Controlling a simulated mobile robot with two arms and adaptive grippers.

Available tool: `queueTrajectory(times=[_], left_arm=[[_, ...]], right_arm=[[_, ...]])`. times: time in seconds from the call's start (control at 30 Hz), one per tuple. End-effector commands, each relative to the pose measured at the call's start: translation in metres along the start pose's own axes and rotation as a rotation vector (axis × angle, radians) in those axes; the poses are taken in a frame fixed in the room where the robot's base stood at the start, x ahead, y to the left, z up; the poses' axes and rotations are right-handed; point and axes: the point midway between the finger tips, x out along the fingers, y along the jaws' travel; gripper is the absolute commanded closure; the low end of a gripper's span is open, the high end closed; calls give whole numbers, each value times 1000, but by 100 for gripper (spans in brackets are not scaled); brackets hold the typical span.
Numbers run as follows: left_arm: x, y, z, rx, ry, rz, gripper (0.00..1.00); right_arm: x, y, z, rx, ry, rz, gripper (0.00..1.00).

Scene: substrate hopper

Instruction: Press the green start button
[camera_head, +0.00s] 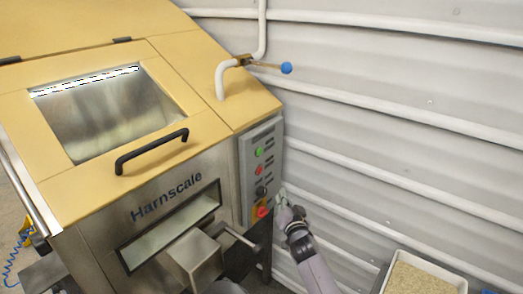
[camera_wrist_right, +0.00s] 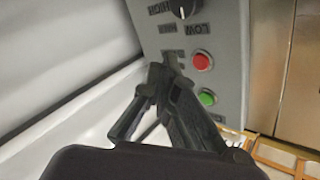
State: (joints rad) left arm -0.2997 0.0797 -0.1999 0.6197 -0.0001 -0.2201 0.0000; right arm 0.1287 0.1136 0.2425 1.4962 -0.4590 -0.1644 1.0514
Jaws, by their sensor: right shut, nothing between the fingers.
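The green start button (camera_head: 259,151) is at the top of the grey control panel (camera_head: 246,172) on the hopper's right side. In the right wrist view, the green button (camera_wrist_right: 207,98) is to the right of my fingers, below a red button (camera_wrist_right: 202,60). My right gripper (camera_head: 284,205) is low by the panel's right edge, below the green button in the head view. In the right wrist view, my right gripper (camera_wrist_right: 163,74) is shut and empty, its fingertips in front of or near the panel face. Whether they touch it I cannot tell. My left gripper is not in view.
The panel also holds a black knob (camera_head: 261,191) and a red stop button (camera_head: 262,211) on yellow, close to my right gripper. A blue-knobbed lever (camera_head: 286,68) is above. A tray of substrate (camera_head: 468,284) stands at lower right. The corrugated wall (camera_head: 400,130) is behind.

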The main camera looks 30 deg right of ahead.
Motion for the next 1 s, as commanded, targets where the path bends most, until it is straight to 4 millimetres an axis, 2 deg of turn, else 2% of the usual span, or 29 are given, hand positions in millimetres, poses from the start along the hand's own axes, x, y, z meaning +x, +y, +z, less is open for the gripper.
queueTrajectory(times=[0.03, 0.1, 0.2, 0.33, 0.5, 0.83, 1.0], left_arm=[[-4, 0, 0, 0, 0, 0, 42], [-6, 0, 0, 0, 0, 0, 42], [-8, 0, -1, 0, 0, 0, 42], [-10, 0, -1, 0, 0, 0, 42], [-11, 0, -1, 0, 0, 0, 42], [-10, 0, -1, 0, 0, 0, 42], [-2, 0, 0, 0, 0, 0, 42]], right_arm=[[3, -9, -26, 22, 43, -11, 100], [5, -17, -53, 52, 90, -24, 100], [5, -26, -85, 84, 145, -40, 100], [4, -32, -110, 114, 190, -54, 100], [4, -35, -122, 126, 211, -61, 100], [4, -36, -121, 126, 210, -61, 100], [12, -41, -116, 128, 209, -62, 100]])
